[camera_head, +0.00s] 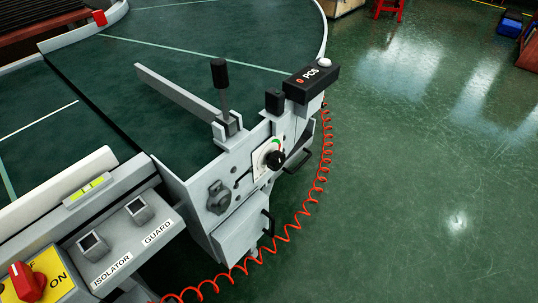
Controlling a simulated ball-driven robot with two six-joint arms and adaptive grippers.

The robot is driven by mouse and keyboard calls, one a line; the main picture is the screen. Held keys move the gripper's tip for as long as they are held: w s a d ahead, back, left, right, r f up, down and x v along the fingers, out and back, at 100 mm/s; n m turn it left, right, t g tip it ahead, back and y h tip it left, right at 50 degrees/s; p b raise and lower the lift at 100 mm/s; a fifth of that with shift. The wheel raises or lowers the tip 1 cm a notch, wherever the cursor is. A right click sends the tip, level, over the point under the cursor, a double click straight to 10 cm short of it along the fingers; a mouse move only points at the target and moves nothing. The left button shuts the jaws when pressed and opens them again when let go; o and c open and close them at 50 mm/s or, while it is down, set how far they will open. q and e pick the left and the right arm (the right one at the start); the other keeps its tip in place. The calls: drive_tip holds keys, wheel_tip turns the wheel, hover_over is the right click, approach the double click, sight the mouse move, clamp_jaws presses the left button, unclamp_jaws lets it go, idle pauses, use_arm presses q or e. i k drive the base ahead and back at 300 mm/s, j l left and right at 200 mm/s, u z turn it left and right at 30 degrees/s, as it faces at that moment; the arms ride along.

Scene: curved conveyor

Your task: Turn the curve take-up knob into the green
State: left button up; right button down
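The curve take-up knob (276,159) is a black knob on a white dial plate (261,167) on the grey side panel of the curved conveyor (190,70). A green band (276,143) shows on the dial, above the knob. The knob's pointer is too small to read. Neither of my grippers is in the view.
A black lever (221,85) stands upright above the panel, and a box with a "0 PCS" display (312,82) sits right of it. A red coiled cable (318,190) hangs along the panel's right side. A red switch (27,283) is at lower left.

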sight(276, 159)
drive_tip(key=i+l, duration=0.15)
drive_tip(key=l, duration=0.2)
drive_tip(key=i+l+u, duration=0.15)
drive_tip(key=l, duration=0.15)
drive_tip(key=i+l, duration=0.1)
drive_tip(key=l, duration=0.25)
drive_tip(key=i+l+u, duration=0.1)
drive_tip(key=l, duration=0.25)
